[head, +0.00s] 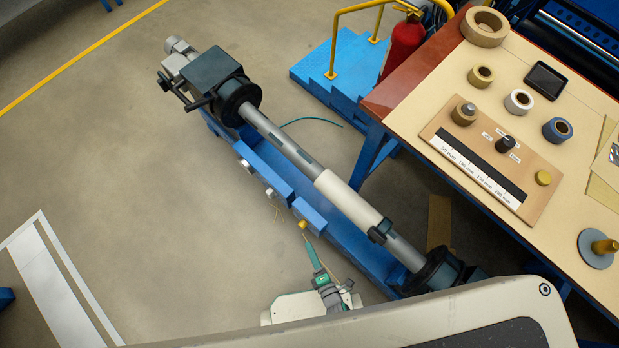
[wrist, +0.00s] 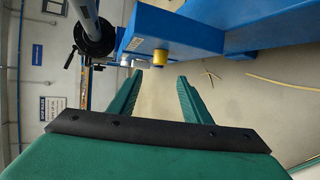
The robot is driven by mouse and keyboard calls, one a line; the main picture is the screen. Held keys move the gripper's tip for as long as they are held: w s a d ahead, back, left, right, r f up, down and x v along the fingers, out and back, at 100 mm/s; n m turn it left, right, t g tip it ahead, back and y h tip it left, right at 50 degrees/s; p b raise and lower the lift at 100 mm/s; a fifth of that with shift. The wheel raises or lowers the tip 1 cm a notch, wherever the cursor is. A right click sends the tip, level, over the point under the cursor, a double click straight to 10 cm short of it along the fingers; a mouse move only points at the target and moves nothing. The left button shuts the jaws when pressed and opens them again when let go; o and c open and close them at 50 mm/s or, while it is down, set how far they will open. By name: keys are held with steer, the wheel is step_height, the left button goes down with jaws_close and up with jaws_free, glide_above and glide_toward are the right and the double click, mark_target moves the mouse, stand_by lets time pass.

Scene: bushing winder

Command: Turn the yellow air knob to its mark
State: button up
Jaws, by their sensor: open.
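The yellow air knob (head: 303,224) sits at the near end of the blue box (head: 309,213) on the winder's side. In the wrist view the knob (wrist: 160,57) is a short yellow cylinder standing out from the blue box (wrist: 185,28). Its mark cannot be made out; a small pale label shows beside it. My green gripper (head: 309,243) is just in front of the knob in the head view. In the wrist view my gripper (wrist: 160,78) is open and empty, with the knob beyond its tips, centred between them and slightly above. I see no contact.
The winder's shaft (head: 290,150) with a pale sleeve runs above the blue bed. A workbench (head: 420,82) with tape rolls stands at the right. A blue step (head: 335,60) and fire extinguisher (head: 402,42) are behind. Thin strands (wrist: 265,82) lie on the floor.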

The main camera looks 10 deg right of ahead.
steer(key=shift+s+d+r, duration=0.1)
steer(key=shift+s+r, duration=0.05)
steer(key=s+a+r+m+h, duration=0.15)
steer(key=r+m, duration=0.65)
steer(key=r, duration=0.9)
steer(key=s+a+r+m+h, duration=0.15)
steer(key=r+m, duration=0.75)
steer(key=r, duration=0.9)
steer(key=n+g+h, duration=0.6)
steer(key=n+g, duration=0.8)
steer(key=n, duration=0.7)
glide_toward(303, 224)
steer(key=a+x, duration=0.1)
steer(key=x, duration=0.7)
steer(key=shift+s+f+n, duration=0.2)
steer(key=shift+f+n, duration=0.1)
steer(key=shift+f, duration=0.35)
